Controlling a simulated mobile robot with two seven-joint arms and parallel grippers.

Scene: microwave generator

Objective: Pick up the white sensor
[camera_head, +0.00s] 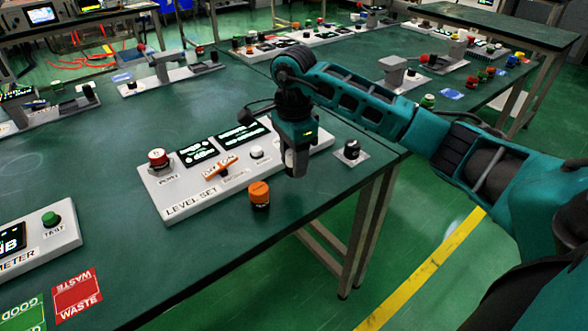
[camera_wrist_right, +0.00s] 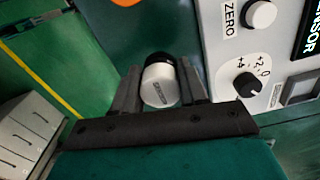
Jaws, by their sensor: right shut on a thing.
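The white sensor (camera_wrist_right: 158,86) is a short white cylinder with dark print on its face and a black part behind it. It sits between the two dark fingers of my right gripper (camera_wrist_right: 160,92) in the right wrist view. In the head view my right gripper (camera_head: 297,160) points down over the right end of the LEVEL SET panel, and a pale bit of the sensor (camera_head: 290,159) shows between its fingers. I cannot tell whether the sensor touches the surface below. My left gripper is not in view.
The white LEVEL SET panel (camera_head: 178,205) has a red knob and an orange switch. An orange cylinder (camera_head: 259,196) stands in front of it. A black-knobbed piece (camera_head: 351,150) is near the table's right edge. Red WASTE (camera_head: 77,296) and green GOOD (camera_head: 22,314) mats lie front left.

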